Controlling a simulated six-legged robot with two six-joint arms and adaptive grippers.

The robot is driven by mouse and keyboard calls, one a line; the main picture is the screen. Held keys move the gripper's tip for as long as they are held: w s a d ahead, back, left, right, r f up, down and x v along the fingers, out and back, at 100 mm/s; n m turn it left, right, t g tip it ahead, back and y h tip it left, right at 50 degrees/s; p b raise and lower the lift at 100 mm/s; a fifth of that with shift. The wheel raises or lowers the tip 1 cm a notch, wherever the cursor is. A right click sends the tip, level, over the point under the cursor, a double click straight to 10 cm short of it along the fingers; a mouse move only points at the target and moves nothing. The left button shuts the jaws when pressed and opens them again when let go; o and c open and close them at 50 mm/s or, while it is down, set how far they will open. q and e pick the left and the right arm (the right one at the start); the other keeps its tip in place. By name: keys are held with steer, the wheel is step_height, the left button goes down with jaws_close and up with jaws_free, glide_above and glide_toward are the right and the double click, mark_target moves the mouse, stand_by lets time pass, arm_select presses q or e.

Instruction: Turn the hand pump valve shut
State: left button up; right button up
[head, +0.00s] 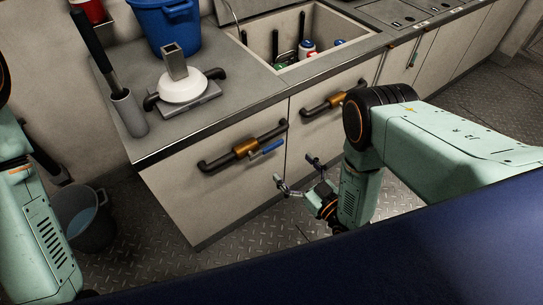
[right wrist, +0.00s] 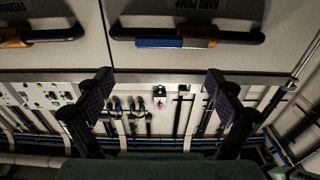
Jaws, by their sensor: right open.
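The hand pump valve is a brass body (head: 245,148) on a dark pipe across the front of the near cabinet. Its blue lever (head: 267,150) lies roughly along the pipe. In the right wrist view the blue lever (right wrist: 160,42) and brass body (right wrist: 198,42) are at the top right, beside an upside-down label (right wrist: 196,4) that seems to read HAND PUMP. My right gripper (head: 296,172) is open and empty, in front of the cabinet, lower right of the lever and apart from it. Its spread fingers (right wrist: 160,90) show below the lever in the wrist view. My left gripper is out of view.
A second brass valve (head: 336,100) sits on the cabinet face to the right; it also shows in the right wrist view (right wrist: 12,40). The counter (head: 222,105) edge overhangs above. A bucket (head: 86,222) stands on the floor at left. The floor before the cabinet is clear.

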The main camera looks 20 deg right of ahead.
mark_target(274, 146)
steer(key=b+x, duration=0.2)
steer(key=x, duration=0.5)
steer(key=shift+w, duration=0.3)
steer(key=shift+r, duration=0.1)
steer(key=c, duration=0.9)
steer(key=shift+w+r, duration=0.1)
steer(key=c, duration=0.8)
